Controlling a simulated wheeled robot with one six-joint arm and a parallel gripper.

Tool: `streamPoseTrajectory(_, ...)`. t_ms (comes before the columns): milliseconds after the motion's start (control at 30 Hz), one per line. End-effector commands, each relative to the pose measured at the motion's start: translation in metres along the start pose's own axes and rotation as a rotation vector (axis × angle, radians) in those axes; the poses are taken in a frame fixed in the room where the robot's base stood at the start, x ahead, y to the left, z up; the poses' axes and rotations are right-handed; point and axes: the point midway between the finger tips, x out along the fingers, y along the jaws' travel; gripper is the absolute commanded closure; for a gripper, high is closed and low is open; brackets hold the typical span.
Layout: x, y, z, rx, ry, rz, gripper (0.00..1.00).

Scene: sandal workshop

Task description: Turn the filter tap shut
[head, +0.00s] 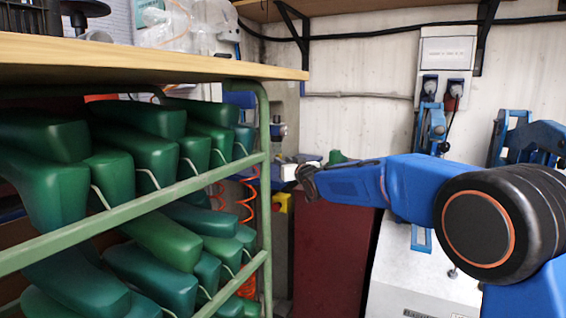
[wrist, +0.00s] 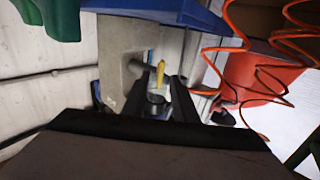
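A small yellow lever (wrist: 160,73), which looks like the filter tap, stands in the middle of the wrist view. It sits above a small dark round fitting (wrist: 155,98). My gripper (wrist: 157,92) has its two dark fingers apart, one on each side of the lever's line of sight. I cannot tell whether either finger touches it. In the head view my gripper (head: 306,181) is at the end of the blue arm, just right of the green rack's post. A yellow patch (head: 282,201) shows below it there; the tap's shape is not clear in that view.
A green rack (head: 265,240) full of green shoe lasts (head: 150,155) fills the left, under a wooden top (head: 140,58). Orange coiled hose (wrist: 285,45) hangs close to my gripper. A dark red panel (head: 325,250) and white machine (head: 415,280) stand below my arm.

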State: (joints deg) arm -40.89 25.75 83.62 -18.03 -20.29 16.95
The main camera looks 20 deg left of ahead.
Motion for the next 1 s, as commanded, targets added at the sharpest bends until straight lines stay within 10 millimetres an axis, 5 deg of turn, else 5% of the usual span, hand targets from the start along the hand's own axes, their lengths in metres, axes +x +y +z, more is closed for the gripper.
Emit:
streamPoseTrajectory(467, 0.0129, -0.0001, -0.0001, 0.000, 0.000, 0.000, 0.74)
streamPoseTrajectory(600, 0.0128, -0.0001, -0.0002, 0.000, 0.000, 0.000, 1.00)
streamPoseTrajectory(1000, 0.0127, 0.0001, -0.0002, 0.032, 0.000, 0.000, 1.00)
